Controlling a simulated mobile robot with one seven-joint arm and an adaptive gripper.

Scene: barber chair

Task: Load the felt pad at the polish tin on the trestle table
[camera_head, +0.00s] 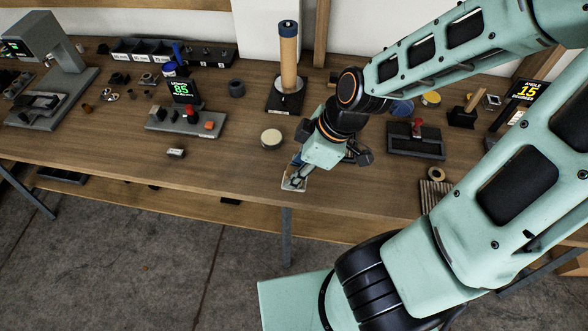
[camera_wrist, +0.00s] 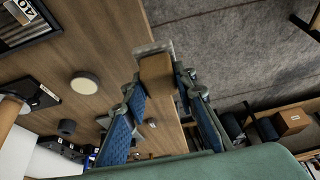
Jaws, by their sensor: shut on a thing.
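My gripper (camera_head: 296,179) is shut on a wooden block with a pale grey pad on its end, which looks like the felt pad (camera_wrist: 153,50); the pad also shows in the head view (camera_head: 291,184). It is held at the front edge of the trestle table (camera_head: 110,152). In the wrist view the blue-padded fingers of my gripper (camera_wrist: 157,88) lie on both sides of the block. A round, pale-topped tin, likely the polish tin (camera_head: 271,138), stands on the table behind and left of the gripper, apart from the pad. It also shows in the wrist view (camera_wrist: 84,83).
A tall wooden cylinder on a black base (camera_head: 288,60) stands behind the tin. A display fixture (camera_head: 186,118) is to the left, and a black tray with a red-handled item (camera_head: 416,139) to the right. A small block (camera_head: 176,153) lies near the front edge. Wood between is clear.

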